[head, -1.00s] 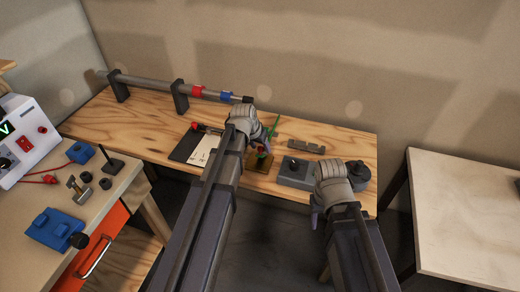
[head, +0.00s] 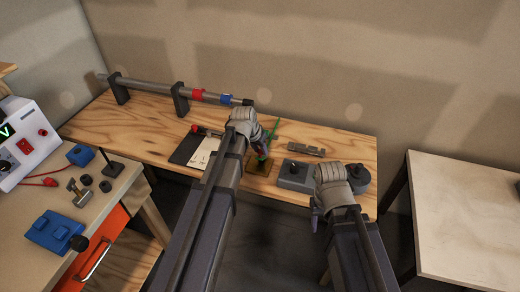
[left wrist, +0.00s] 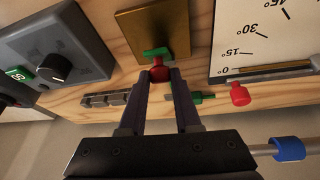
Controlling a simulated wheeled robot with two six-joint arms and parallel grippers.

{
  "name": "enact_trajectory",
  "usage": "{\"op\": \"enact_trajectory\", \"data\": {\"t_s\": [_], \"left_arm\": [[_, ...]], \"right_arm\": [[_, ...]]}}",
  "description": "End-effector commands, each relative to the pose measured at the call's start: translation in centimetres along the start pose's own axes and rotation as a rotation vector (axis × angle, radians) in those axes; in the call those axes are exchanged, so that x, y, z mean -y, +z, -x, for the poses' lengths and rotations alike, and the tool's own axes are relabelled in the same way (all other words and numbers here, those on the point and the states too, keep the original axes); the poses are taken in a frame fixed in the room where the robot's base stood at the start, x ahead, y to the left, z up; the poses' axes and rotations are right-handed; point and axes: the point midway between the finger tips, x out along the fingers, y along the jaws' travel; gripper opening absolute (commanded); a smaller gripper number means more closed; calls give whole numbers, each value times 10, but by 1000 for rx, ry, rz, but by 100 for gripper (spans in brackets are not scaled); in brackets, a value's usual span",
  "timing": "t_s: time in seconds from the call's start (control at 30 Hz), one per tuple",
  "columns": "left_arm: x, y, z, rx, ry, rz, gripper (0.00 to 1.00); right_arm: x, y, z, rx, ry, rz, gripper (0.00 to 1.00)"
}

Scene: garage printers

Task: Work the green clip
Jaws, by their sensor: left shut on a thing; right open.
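The green clip stands on a brass-coloured plate (head: 259,168) near the bench's front edge. In the left wrist view, the green clip (left wrist: 157,52) shows its green end over the brass plate (left wrist: 160,22), with a red part just below it. My left gripper (left wrist: 160,76) is shut around that red part. In the head view, the left gripper (head: 264,150) partly hides the clip, and a slim green bar (head: 276,128) shows behind the gripper. My right gripper (head: 316,215) is open and empty, low in front of the bench.
A grey box with a knob (head: 293,176) stands right of the plate, with a grey bracket (head: 306,150) behind it. A dark-backed scale board (head: 185,150) lies left. A pipe on two stands (head: 150,84) runs along the back.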

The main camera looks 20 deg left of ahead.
Motion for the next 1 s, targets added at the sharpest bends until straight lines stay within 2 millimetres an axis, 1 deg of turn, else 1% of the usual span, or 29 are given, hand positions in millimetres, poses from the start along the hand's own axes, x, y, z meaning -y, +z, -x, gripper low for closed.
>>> {"op": "enact_trajectory", "data": {"t_s": [0.17,0.47,0.8,1.0], "left_arm": [[1,-6,0,47,5,4,0],[4,-21,-5,248,30,24,0],[6,-31,-13,471,58,50,0],[6,-34,-15,552,68,60,0]], "right_arm": [[0,0,5,0,0,0,50],[-2,1,17,0,0,0,50],[-1,1,14,0,0,0,50],[-1,1,10,0,0,0,50]]}}
